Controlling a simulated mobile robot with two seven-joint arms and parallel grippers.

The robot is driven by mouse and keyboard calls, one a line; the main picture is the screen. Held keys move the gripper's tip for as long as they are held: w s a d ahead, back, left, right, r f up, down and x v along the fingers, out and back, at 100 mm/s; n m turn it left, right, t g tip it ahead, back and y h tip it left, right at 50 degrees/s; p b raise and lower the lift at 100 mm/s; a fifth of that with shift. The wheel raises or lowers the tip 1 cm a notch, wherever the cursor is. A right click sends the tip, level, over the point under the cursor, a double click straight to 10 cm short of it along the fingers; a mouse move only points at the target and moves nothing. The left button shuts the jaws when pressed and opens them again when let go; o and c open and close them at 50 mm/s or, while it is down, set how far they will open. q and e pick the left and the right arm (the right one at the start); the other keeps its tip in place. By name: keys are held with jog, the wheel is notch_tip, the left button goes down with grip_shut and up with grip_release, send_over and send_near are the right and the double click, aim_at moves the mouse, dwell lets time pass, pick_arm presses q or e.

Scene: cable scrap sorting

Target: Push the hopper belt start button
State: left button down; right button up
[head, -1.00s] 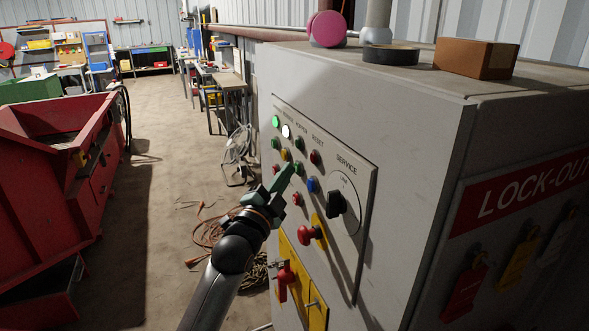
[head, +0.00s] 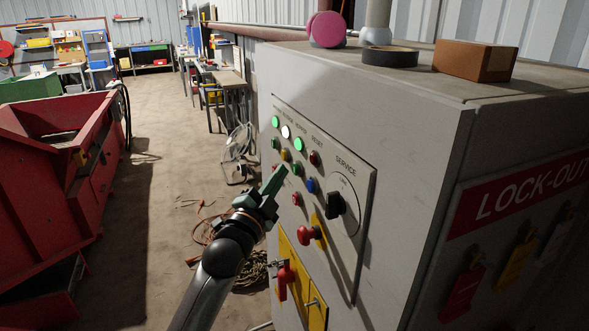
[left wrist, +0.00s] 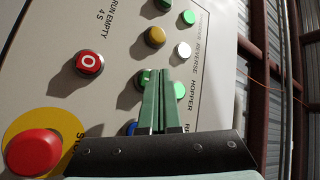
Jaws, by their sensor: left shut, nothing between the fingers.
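The grey control panel (head: 340,170) on the cabinet carries rows of lamps and buttons. The green hopper button (head: 296,169) sits below the hopper lamp (head: 299,145), which glows green. My left gripper (head: 282,169) is shut and empty, its fingertips just left of the hopper button in the head view. In the left wrist view, the fingers (left wrist: 162,76) partly hide the green hopper button (left wrist: 147,76); the lit lamp (left wrist: 181,91) shows beside them under the word HOPPER. Whether the tips touch the button is hard to tell; they look slightly apart. My right gripper is not in view.
Close by are a yellow button (head: 285,155), a blue button (head: 311,185), a red O button (left wrist: 89,62) and a red mushroom stop button (head: 308,234). A black rotary switch (head: 335,205) juts out.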

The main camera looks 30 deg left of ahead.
pick_arm(q)
jog(key=s+a+p, duration=0.1)
jog(key=s+a, duration=0.2)
jog(key=s, duration=0.1)
jog(key=shift+a, duration=0.15)
jog(key=shift+w, duration=0.1)
dwell(0.8)
jog(key=s+d+f+n+g+h, duration=0.1)
jog(key=d+f+g, duration=0.1)
jog(key=f, duration=0.5)
jog(key=s+d+f+n+g, duration=0.1)
jog(key=s+d+f+g, duration=0.15)
jog(key=f, duration=0.55)
jog(key=s+d+f+n+g+h, duration=0.1)
jog(key=s+d+f+n+g, duration=0.1)
jog(key=s+d+f, duration=0.2)
jog(key=s+d+f+n+g+h, duration=0.1)
jog(key=s+d+f, duration=0.4)
jog(key=s+f, duration=0.5)
jog(key=s+d+f+n+g, duration=0.3)
jog(key=s+f, duration=0.4)
jog(key=f, duration=0.4)
jog(key=shift+s+d+f+n+g+h, duration=0.15)
jog(key=shift+s+d+n+g+h, duration=0.2)
jog(key=shift+d, duration=0.35)
jog(key=shift+w, duration=0.1)
